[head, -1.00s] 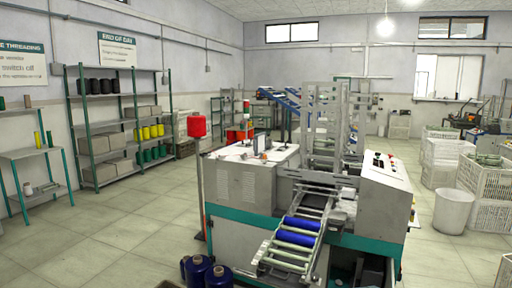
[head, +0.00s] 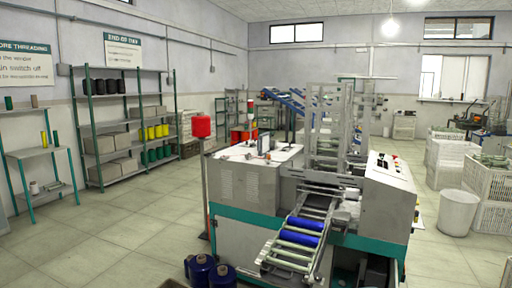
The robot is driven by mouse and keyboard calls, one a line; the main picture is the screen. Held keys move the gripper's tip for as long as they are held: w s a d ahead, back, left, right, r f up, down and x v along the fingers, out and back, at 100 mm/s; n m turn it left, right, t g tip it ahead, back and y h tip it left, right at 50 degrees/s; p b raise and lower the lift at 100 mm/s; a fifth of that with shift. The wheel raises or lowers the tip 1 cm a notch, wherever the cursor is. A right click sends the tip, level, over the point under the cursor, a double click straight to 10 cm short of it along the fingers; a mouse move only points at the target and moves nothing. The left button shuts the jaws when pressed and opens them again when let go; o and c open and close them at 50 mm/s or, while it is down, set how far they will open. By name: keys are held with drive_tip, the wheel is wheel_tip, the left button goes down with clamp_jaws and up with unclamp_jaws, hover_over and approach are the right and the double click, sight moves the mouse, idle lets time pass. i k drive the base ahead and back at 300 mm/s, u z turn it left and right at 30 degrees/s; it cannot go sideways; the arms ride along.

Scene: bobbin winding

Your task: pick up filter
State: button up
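I cannot make out a filter for certain in the head view. Small items (head: 254,153) lie on the white top of the winding machine (head: 247,199), too small to tell apart. Two blue rollers (head: 302,232) lie on the sloping rack at the machine's front. My gripper is not in view.
Dark blue cones (head: 208,272) stand on the floor before the machine. Shelves with spools (head: 122,126) line the left wall, with a small green-legged stand (head: 42,152) nearer. White crates (head: 487,182) and a white bin (head: 458,212) stand right. The left floor is clear.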

sight(263, 142)
drive_tip(key=u, duration=0.75)
drive_tip(key=k, duration=1.05)
drive_tip(key=u, duration=1.25)
drive_tip(key=i, duration=3.15)
drive_tip(key=z, duration=0.25)
drive_tip(key=i, duration=1.6)
drive_tip(key=z, duration=0.15)
drive_tip(key=i, duration=1.65)
drive_tip(key=z, duration=0.65)
drive_tip(key=i, duration=1.45)
drive_tip(key=z, duration=1.8)
drive_tip(key=i, duration=0.8)
drive_tip(key=z, duration=0.85)
